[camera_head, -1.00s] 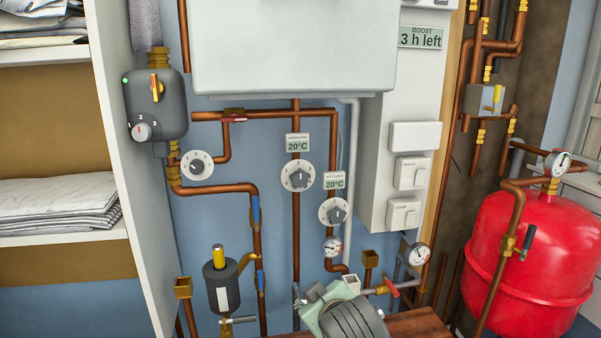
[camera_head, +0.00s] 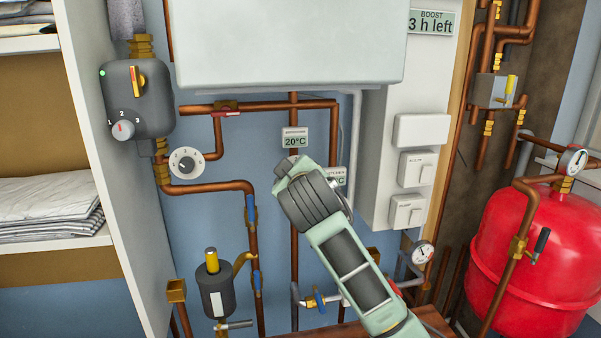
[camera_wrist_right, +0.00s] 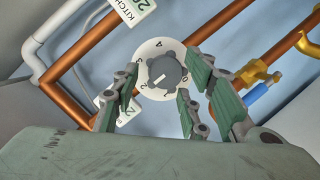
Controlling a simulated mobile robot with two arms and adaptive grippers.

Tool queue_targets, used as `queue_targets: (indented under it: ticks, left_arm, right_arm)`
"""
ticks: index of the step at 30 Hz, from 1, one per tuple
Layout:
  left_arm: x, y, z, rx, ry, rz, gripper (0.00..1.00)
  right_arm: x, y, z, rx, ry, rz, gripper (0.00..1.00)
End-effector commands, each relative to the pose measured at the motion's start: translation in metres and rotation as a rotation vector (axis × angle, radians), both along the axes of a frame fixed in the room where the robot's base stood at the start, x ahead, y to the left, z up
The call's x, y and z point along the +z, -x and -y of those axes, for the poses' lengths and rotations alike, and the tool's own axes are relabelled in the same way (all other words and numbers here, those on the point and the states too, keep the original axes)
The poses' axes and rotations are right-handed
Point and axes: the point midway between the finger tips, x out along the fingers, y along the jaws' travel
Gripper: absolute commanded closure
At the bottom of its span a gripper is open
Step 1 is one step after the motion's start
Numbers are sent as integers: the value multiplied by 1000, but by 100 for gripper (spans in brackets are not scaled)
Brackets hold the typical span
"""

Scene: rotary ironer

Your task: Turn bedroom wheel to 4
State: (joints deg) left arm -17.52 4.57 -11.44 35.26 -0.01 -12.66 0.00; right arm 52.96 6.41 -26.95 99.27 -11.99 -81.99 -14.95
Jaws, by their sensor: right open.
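A white round dial with a grey knob (camera_wrist_right: 165,72) is in the right wrist view; its small label (camera_wrist_right: 105,108) is partly hidden. Its place beside the kitchen label (camera_wrist_right: 131,8) suggests it is the bedroom wheel. The knob's pale mark points to the lower left, seemingly near the 2; the 4 is at the top of the rim. My right gripper (camera_wrist_right: 160,98) is open, its fingers on either side of the knob; contact cannot be told. In the head view my right gripper (camera_head: 290,175) covers this dial, below the 20°C label (camera_head: 295,138). My left gripper is not in view.
Copper pipes (camera_head: 295,240) run around the dials. The kitchen label (camera_head: 337,176) is partly covered by my arm. A third dial (camera_head: 186,163), a grey valve box (camera_head: 138,98), a white boiler (camera_head: 290,45) and a red tank (camera_head: 535,255) stand around.

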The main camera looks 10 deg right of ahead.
Motion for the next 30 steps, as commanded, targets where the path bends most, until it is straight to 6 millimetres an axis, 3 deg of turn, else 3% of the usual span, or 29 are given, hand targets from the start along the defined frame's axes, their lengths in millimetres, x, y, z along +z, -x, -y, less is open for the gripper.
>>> queue_targets:
  ticks: [4, 12, 25, 30]
  left_arm:
    - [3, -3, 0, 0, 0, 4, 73]
    - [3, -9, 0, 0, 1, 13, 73]
    - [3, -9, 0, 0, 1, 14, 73]
    - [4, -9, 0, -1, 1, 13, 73]
  right_arm:
    - [-3, -10, 2, -1, -1, -1, 59]
    - [-3, -11, 2, 0, -1, 0, 59]
    - [-2, -11, 3, -2, -1, 4, 97]
    - [-1, -11, 4, -4, -8, 6, 98]
